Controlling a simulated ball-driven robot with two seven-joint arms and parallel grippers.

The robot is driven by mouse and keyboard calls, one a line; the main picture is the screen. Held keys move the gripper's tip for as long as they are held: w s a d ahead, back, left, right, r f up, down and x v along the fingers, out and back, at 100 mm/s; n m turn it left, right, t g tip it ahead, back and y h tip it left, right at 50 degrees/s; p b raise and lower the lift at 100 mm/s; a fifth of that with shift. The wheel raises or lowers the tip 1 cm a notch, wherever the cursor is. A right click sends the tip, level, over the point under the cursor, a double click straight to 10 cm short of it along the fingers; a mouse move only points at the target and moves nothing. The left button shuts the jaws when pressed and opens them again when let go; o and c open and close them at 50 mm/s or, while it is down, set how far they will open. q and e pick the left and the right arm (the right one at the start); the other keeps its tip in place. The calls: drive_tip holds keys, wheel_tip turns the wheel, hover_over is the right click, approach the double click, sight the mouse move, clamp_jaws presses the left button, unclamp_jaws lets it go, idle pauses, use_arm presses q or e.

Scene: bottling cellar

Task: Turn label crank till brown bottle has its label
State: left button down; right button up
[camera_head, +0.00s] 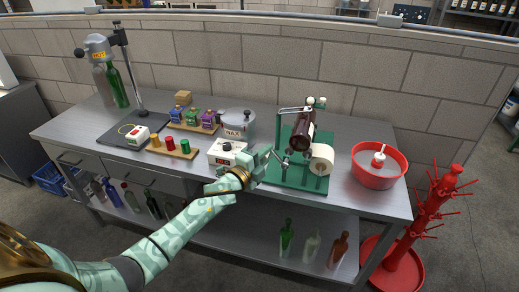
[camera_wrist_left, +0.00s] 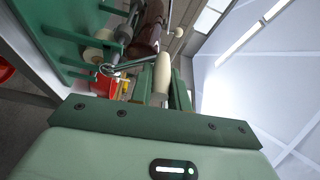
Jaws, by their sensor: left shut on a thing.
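The label machine stands on a green base plate (camera_head: 284,184) at the right of the steel bench. The brown bottle (camera_head: 302,132) lies on its rollers, its visible side plain dark brown; part of it also shows in the left wrist view (camera_wrist_left: 147,28). A white label roll (camera_head: 321,158) sits in front of the bottle. My left gripper (camera_head: 262,158) is at the machine's left side. In the left wrist view the gripper (camera_wrist_left: 163,92) is shut on the pale crank handle (camera_wrist_left: 161,72), with the metal crank arm (camera_wrist_left: 125,66) running left from it. My right gripper is out of view.
A red tub (camera_head: 378,176) stands right of the machine, and a red bottle tree (camera_head: 420,225) beyond the bench. A wax pot (camera_head: 236,125) and a white control box (camera_head: 226,153) stand close left of my gripper. Stamps and colored pots sit farther left.

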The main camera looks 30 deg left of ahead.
use_arm(q)
drive_tip(key=w+d+r+m+g+y+p, duration=0.1)
drive_tip(key=d+r+m+g+y+p, duration=0.1)
drive_tip(key=d+m+p, duration=0.4)
drive_tip(key=shift+w+d+m+g+p, duration=0.5)
drive_tip(key=shift+m+p, duration=0.6)
drive_tip(key=shift+p, duration=1.3)
drive_tip(key=shift+s, duration=0.1)
drive_tip(key=c, duration=1.3)
unclamp_jaws()
drive_tip(key=shift+c, duration=0.2)
drive_tip(key=shift+f, duration=0.1)
